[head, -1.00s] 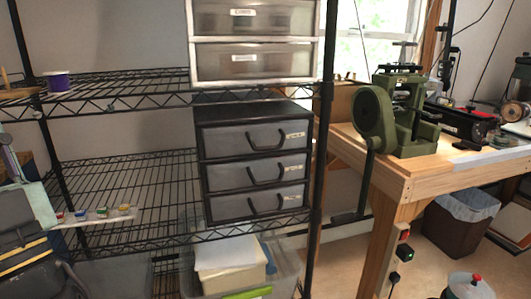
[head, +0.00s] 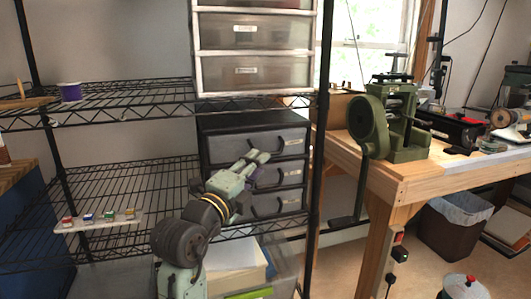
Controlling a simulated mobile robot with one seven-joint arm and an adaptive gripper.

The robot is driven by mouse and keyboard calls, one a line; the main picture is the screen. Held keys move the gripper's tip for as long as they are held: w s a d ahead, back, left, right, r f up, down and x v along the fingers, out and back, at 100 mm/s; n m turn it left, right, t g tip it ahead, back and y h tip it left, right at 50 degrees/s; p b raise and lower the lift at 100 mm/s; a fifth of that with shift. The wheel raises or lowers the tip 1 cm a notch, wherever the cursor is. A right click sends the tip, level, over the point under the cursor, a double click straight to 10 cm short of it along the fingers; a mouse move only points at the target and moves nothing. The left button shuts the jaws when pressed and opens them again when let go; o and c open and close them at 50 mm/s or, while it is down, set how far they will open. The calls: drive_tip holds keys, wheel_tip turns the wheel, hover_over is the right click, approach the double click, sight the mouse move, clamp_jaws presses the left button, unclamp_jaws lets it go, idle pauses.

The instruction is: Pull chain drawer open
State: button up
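A black drawer unit (head: 245,123) with three grey-fronted drawers stands on the wire shelf. Its top drawer (head: 228,147), middle drawer (head: 292,173) and bottom drawer (head: 292,200) all look closed. The drawer labels are too small to read, so I cannot tell which is the chain drawer. My gripper (head: 258,168) is in front of the unit, around the top and middle drawers. It hides parts of the drawer fronts and their handles. I cannot tell whether it touches a handle, or how far apart its fingers are.
A white-framed drawer unit (head: 197,70) stands on the shelf above. A black shelf post (head: 322,130) rises just right of the drawers. A strip with small coloured jars (head: 100,222) lies at left. A wooden bench (head: 400,180) bears a green machine (head: 398,130).

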drive_tip(key=p+x, duration=0.1)
drive_tip(key=x, duration=0.4)
clamp_jaws()
idle(0.3)
drive_tip(key=shift+a, duration=0.1)
idle(0.3)
